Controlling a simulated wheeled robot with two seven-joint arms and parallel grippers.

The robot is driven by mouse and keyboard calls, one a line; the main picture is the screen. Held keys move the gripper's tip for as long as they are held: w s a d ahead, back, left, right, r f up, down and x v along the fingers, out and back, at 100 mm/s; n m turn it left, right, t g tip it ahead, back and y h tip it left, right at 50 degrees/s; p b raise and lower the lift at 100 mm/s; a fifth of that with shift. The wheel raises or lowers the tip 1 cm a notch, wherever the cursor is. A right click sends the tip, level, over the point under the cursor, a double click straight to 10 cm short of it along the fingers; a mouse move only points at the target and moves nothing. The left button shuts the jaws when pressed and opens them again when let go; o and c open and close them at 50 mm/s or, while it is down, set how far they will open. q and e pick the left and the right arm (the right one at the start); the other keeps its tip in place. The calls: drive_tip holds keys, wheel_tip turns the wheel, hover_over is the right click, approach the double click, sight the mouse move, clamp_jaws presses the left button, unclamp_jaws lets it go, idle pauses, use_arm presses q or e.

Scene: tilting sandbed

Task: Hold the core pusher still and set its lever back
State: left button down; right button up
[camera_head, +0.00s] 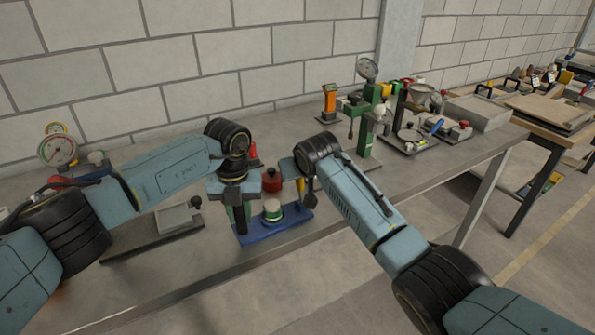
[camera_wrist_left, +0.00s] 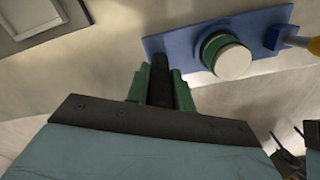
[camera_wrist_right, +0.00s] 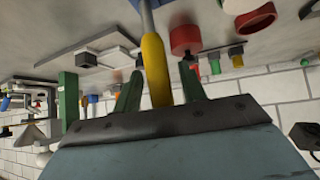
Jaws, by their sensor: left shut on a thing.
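The core pusher has a blue base (camera_head: 285,225) on the bench, with a green and white round piece (camera_head: 272,210) on it; both also show in the left wrist view (camera_wrist_left: 233,60). My left gripper (camera_head: 239,218) points down at the base's left end. Its green fingers (camera_wrist_left: 160,80) are shut on a dark upright part (camera_wrist_left: 160,72) of the pusher. The lever, a grey rod with a yellow handle (camera_wrist_right: 155,65), runs between my right gripper's fingers (camera_wrist_right: 160,90). There is a gap beside the handle, so they look open around it. In the head view, my wrist partly hides the handle (camera_head: 300,185).
A grey plate with a block (camera_head: 172,220) lies left of the pusher. A dial gauge (camera_head: 58,150) stands at the far left. A green press (camera_head: 368,125) and other devices stand to the right. A red-topped item (camera_head: 272,180) is just behind. The brick wall closes off the back.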

drive_tip(key=shift+r, duration=0.15)
drive_tip(key=shift+s+r, duration=0.4)
drive_tip(key=shift+r, duration=0.05)
drive_tip(key=v, duration=1)
drive_tip(key=shift+s+r, duration=0.15)
drive_tip(key=shift+s, duration=0.1)
drive_tip(key=shift+d, duration=0.15)
use_arm(q)
drive_tip(key=c, duration=1.1)
unclamp_jaws()
drive_tip(key=shift+r, duration=0.15)
